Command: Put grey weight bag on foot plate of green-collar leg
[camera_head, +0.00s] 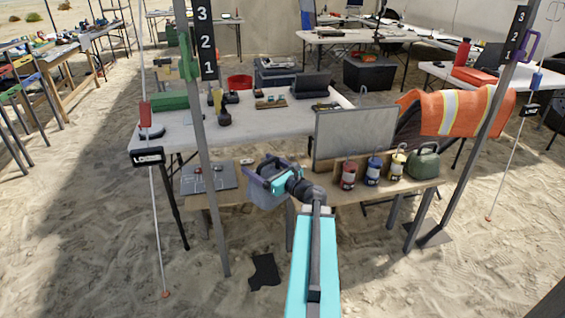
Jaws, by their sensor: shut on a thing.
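The green-collar leg (205,150) is a grey pole at left centre, with a green collar (185,55) near its top and number marks 3, 2, 1. Its lower end meets the sand at about the bottom of the picture; I cannot make out a clear foot plate there. My gripper (267,176) is shut on the grey weight bag (262,197), a grey-purple bag hanging in front of the low wooden bench, right of the leg. The gripper hides part of the bag.
A dark flat patch (265,272) lies on the sand right of the leg. A wooden bench (345,190) holds red, blue and yellow canisters and a green container (423,161). A second pole (480,130) with a purple collar stands right, on a foot plate (434,237). A tensioned strap (160,230) runs left.

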